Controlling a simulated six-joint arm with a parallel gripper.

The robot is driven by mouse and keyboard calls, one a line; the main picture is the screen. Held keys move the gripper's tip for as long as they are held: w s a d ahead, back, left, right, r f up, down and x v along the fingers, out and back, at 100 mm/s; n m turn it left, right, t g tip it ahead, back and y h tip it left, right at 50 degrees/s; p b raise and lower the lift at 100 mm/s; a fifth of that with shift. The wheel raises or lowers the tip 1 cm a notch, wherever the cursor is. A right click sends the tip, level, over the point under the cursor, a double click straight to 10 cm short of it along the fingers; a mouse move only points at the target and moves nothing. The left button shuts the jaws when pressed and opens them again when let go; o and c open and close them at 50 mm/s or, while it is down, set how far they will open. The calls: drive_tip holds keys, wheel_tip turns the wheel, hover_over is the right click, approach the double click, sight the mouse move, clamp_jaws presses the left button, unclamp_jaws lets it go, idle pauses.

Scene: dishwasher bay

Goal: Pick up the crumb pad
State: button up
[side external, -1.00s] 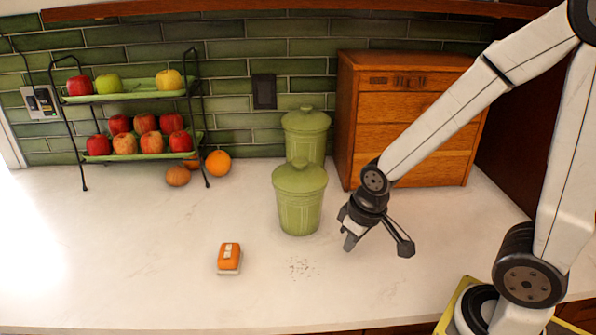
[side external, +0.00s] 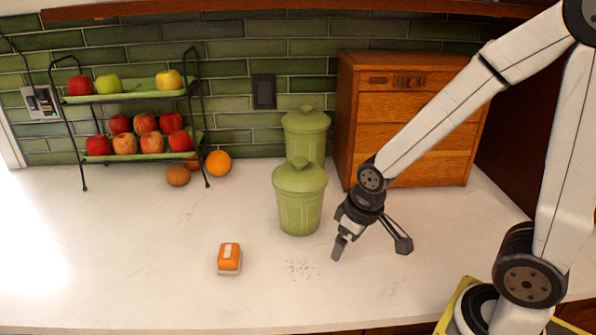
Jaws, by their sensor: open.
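The crumb pad (side external: 229,258) is a small orange block with a pale label on top and a pale base. It lies on the white counter, left of a small patch of dark crumbs (side external: 300,268). My gripper (side external: 370,250) is open and empty, with its fingers spread and pointing down. It is to the right of the crumb pad and the crumbs, apart from both. Nothing hides the crumb pad.
Two green lidded canisters (side external: 299,205) stand behind the crumbs, left of my gripper. A wooden drawer box (side external: 415,105) stands behind my arm. A two-tier fruit rack (side external: 127,97) stands at the back left, with loose fruit (side external: 218,163) beside it. The front left counter is clear.

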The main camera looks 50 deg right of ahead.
drive_tip(key=w+a+n+g, duration=0.1)
drive_tip(key=w+a+n, duration=0.4)
drive_tip(key=w+n, duration=0.7)
drive_tip(key=n+g, duration=0.1)
drive_tip(key=n, duration=1.2)
hover_over(228, 251)
drive_tip(key=shift+s+d+f, duration=0.3)
drive_tip(key=shift+d+f, duration=0.1)
drive_tip(key=shift+f, duration=0.05)
drive_tip(key=shift+w+a+f+n+g, duration=0.1)
drive_tip(key=shift+w+a+n+g, duration=0.3)
drive_tip(key=shift+n, duration=0.3)
drive_tip(key=shift+f, duration=1.35)
drive_tip(key=shift+f, duration=0.1)
drive_tip(key=shift+s+f, duration=0.15)
drive_tip(key=shift+f, duration=2.35)
